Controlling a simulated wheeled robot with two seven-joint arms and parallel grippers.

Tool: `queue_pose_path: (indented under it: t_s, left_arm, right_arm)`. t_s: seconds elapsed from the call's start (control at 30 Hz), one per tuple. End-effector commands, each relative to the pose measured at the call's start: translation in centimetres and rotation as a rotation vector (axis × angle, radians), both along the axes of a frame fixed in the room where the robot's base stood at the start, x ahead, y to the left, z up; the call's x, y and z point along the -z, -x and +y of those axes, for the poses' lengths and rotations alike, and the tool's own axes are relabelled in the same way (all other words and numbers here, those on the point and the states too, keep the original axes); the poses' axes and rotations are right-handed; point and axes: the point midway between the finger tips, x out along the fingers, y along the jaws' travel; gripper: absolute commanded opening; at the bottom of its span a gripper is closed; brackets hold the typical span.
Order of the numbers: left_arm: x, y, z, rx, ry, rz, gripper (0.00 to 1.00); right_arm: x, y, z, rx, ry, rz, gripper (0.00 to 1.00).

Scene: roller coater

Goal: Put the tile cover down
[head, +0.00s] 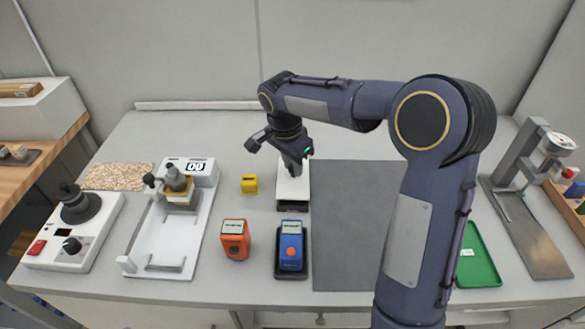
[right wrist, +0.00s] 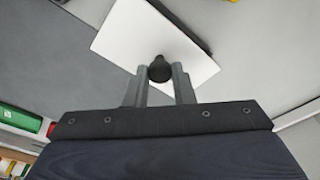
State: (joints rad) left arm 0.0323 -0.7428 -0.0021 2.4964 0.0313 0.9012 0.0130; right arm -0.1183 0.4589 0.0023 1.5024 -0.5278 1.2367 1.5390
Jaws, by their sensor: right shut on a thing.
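The tile cover is a flat white plate with a black knob, seen in the head view (head: 291,191) at the middle of the bench and close up in the right wrist view (right wrist: 130,38). My right gripper (head: 294,172) is above it, shut on the black knob (right wrist: 160,69). The knob sits between the two grey fingers in the right wrist view. A dark part shows below the cover's front edge in the head view. I cannot tell whether the cover touches what is under it. My left gripper is not in view.
A grey mat (head: 345,230) lies just right of the cover. A yellow block (head: 249,184) is to its left. An orange device (head: 235,240) and a blue device (head: 291,252) stand in front. A green tray (head: 476,262) and a gauge stand (head: 530,235) are at right.

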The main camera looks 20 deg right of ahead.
Motion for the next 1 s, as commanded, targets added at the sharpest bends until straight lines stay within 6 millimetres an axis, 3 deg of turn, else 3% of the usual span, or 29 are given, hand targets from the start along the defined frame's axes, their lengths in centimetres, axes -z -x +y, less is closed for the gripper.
queue_pose_path:
  t_s: [0.13,0.73,0.77,0.9,1.0]
  left_arm:
    - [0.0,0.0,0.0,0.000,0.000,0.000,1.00]
    - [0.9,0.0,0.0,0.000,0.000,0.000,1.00]
    - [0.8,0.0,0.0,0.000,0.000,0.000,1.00]
    - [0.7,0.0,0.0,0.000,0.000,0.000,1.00]
    - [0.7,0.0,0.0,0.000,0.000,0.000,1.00]
  right_arm:
    - [1.8,0.1,0.0,-0.002,0.000,0.002,0.00]
    - [3.0,0.1,0.1,-0.001,-0.001,0.000,0.00]
    - [2.9,0.1,0.1,-0.001,-0.001,0.000,0.25]
    - [2.9,0.1,0.1,-0.001,-0.001,0.000,0.43]
    - [2.9,0.1,0.1,-0.001,-0.001,0.000,0.44]
